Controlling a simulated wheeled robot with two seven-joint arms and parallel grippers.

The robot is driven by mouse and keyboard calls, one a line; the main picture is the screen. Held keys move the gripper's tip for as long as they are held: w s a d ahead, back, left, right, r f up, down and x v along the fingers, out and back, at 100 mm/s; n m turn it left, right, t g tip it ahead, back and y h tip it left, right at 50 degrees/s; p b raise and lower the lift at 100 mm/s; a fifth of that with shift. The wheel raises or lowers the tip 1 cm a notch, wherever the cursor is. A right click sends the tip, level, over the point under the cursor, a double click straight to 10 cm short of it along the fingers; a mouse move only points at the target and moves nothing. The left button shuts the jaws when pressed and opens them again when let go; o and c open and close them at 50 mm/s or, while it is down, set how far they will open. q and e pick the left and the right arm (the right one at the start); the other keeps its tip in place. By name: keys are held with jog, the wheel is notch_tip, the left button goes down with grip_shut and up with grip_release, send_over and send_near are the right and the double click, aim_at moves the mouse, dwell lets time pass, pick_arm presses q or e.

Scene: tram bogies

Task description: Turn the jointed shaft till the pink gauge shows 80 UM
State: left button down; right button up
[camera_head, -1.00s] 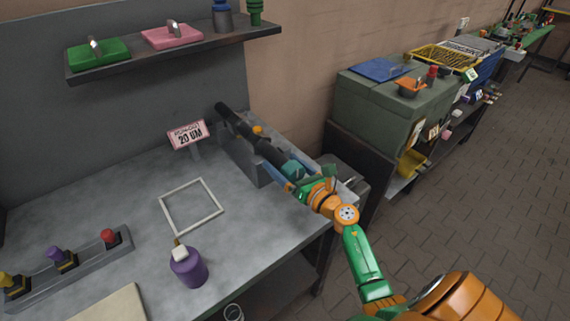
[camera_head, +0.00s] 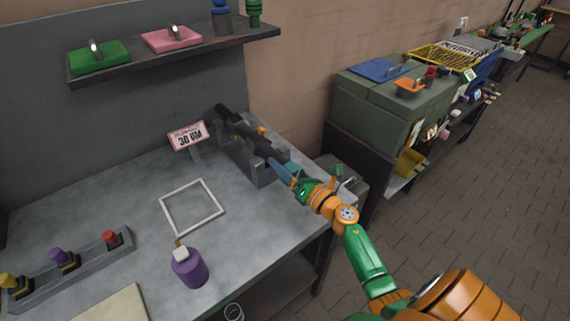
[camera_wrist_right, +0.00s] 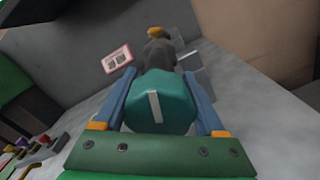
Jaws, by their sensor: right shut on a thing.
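The jointed shaft (camera_head: 243,130) is dark and runs slantwise through grey supports at the back of the bench. Its teal end knob (camera_wrist_right: 162,106) has a white line, nearly upright and slightly tilted in the right wrist view. My right gripper (camera_head: 283,172) is shut on this knob, with one blue finger on each side. The pink gauge (camera_head: 188,136) stands just left of the shaft and reads 30 UM. It also shows, small, in the right wrist view (camera_wrist_right: 117,58). My left gripper is not in view.
A white square frame (camera_head: 191,207) and a purple bottle-like object (camera_head: 189,269) are on the bench left of my arm. A rack (camera_head: 70,268) with coloured knobs lies at the left. A shelf (camera_head: 175,47) hangs above. A green cabinet (camera_head: 385,118) stands at right.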

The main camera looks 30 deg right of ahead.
aim_at(298, 177)
jog(key=m, duration=0.4)
jog(key=shift+p, duration=0.35)
jog(key=shift+d+f+m, duration=0.1)
jog(key=shift+m, duration=1.7)
jog(key=o, duration=1.3)
jog(key=shift+w, duration=0.1)
jog(key=s, duration=0.7)
jog(key=shift+s+d, duration=0.1)
jog(key=shift+d, duration=0.15)
